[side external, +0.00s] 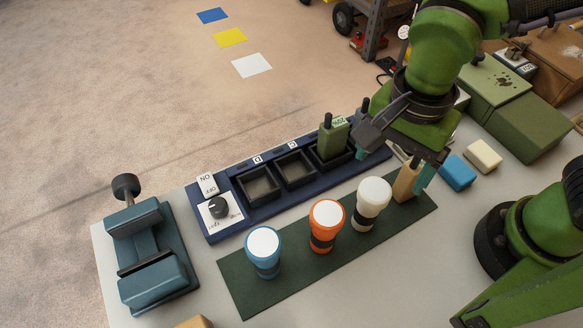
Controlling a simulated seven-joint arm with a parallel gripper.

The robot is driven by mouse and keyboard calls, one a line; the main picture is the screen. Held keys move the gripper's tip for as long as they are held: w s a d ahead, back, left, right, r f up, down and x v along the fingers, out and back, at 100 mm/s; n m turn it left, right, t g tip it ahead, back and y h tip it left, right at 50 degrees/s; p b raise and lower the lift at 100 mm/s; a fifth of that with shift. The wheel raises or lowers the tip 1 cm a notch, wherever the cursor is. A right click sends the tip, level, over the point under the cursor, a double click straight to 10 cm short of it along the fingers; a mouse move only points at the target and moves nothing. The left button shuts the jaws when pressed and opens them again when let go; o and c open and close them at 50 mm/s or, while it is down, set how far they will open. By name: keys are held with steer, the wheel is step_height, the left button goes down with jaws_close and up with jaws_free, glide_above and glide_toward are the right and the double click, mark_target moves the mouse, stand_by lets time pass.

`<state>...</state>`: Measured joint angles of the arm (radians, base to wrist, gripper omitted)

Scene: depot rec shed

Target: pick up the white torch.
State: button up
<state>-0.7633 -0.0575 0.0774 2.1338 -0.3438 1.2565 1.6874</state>
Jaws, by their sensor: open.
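The white torch (371,203) stands upright on a dark green mat (290,283), at the right end of a row with an orange torch (326,225) and a blue torch (263,252). My gripper (393,166) is open, with teal fingertips spread apart. It is above and to the right of the white torch, apart from it in the picture. A tan block (405,181) shows between and below the fingers, near the right end of the mat. I cannot tell whether it lies between the fingers in depth. The gripper holds nothing that I can see.
A teal vise (150,255) stands left. A blue block (457,173), a cream block (483,156) and green cases (525,125) are right.

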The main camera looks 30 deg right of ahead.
mark_target(382, 190)
step_height(382, 190, down, 7)
steer(key=shift+f, duration=0.1)
steer(key=shift+w+a+f, duration=0.1)
steer(key=shift+w+f, duration=0.05)
steer(key=shift+f, duration=1.2)
steer(key=shift+w+a+f, duration=0.1)
steer(key=shift+f, duration=1.2)
steer(key=shift+c, duration=0.3)
